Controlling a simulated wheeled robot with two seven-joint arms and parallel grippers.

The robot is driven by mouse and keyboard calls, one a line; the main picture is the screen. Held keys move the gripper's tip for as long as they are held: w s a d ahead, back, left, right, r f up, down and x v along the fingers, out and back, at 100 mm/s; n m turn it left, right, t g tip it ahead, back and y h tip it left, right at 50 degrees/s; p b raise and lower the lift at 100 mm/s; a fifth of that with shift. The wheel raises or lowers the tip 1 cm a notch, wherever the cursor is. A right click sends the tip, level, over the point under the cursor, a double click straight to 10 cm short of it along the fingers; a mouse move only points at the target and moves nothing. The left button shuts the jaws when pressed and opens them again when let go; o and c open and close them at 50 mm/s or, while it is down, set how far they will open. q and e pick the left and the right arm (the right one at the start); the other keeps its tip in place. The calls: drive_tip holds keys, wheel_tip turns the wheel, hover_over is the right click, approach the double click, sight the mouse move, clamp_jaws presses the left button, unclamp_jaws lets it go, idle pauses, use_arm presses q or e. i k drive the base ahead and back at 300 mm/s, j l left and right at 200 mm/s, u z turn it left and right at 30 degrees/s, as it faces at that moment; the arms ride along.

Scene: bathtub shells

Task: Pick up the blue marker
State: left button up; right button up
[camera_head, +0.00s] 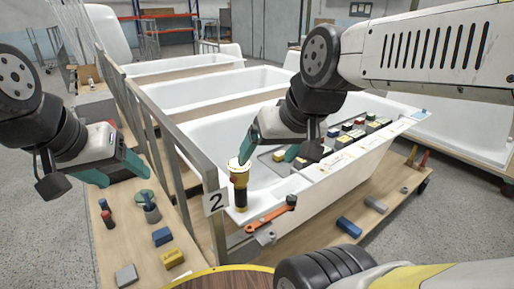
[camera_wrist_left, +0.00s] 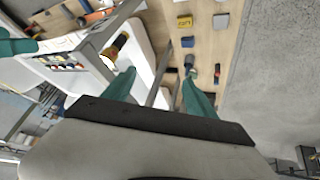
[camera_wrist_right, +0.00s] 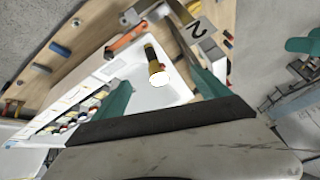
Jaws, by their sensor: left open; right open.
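No single thing is plainly the blue marker. One candidate is a blue cylinder (camera_head: 349,227) lying on the low wooden board at right; it also seems to show in the right wrist view (camera_wrist_right: 60,48). My left gripper (camera_head: 115,172) is open and empty above that plank. My right gripper (camera_head: 268,158) is open and empty over the near tub. In the right wrist view, a yellow-and-black flashlight (camera_wrist_right: 154,62) appears between its fingers, apart from them.
The flashlight (camera_head: 240,187) stands on the tub (camera_head: 345,182) rim, beside an orange wrench (camera_head: 268,229). A metal frame (camera_head: 190,160) marked 2 separates tub and plank. The plank bears a blue block (camera_head: 162,236), yellow block (camera_head: 173,258) and grey block (camera_head: 126,275). A grey cylinder (camera_head: 375,204) lies at right.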

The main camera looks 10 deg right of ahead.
sight(146, 194)
drive_tip(key=k+j, duration=0.1)
drive_tip(key=k, duration=0.15)
drive_tip(key=k+j+z, duration=0.2)
drive_tip(key=k+j, duration=0.2)
drive_tip(key=j, duration=0.25)
drive_tip(key=k+j+z, duration=0.2)
drive_tip(key=k+j, duration=0.25)
drive_tip(key=j+z, duration=0.25)
drive_tip(key=j, duration=0.65)
drive_tip(key=j+z, duration=0.2)
drive_tip(key=j, duration=0.65)
drive_tip(key=i+j+z, duration=0.25)
drive_tip(key=i+j, duration=0.15)
drive_tip(key=j, duration=0.25)
drive_tip(key=i+j+z, duration=0.1)
drive_tip(key=j, duration=0.25)
drive_tip(key=i+j, duration=0.1)
drive_tip(key=i, duration=0.4)
drive_tip(key=z, duration=0.05)
